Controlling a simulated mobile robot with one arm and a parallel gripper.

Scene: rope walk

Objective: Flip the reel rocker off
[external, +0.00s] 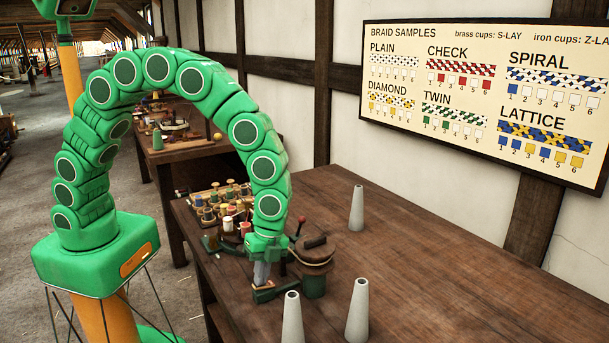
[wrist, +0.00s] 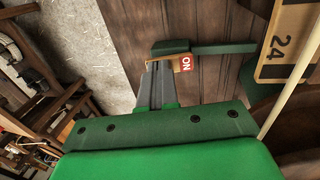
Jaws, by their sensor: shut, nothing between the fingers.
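The reel rocker (wrist: 183,64) shows in the wrist view as a small brown piece with a red ON label at its right end, set by a green housing (wrist: 170,46). In the external view the green housing (external: 276,293) sits at the table's near left edge, beside the reel (external: 313,249); the rocker is too small to make out there. My gripper (external: 261,283) points down over the housing. In the wrist view my gripper (wrist: 160,66) is shut and empty, its fingertips at the rocker's left end. I cannot tell whether they touch it.
Grey cones (external: 357,209) stand on the wooden table (external: 400,235), two of them near the front. A rack of spools (external: 225,205) sits behind my arm. A plate marked 24 (wrist: 285,42) and a pale cord (wrist: 286,96) lie right of the fingers. The table's right side is clear.

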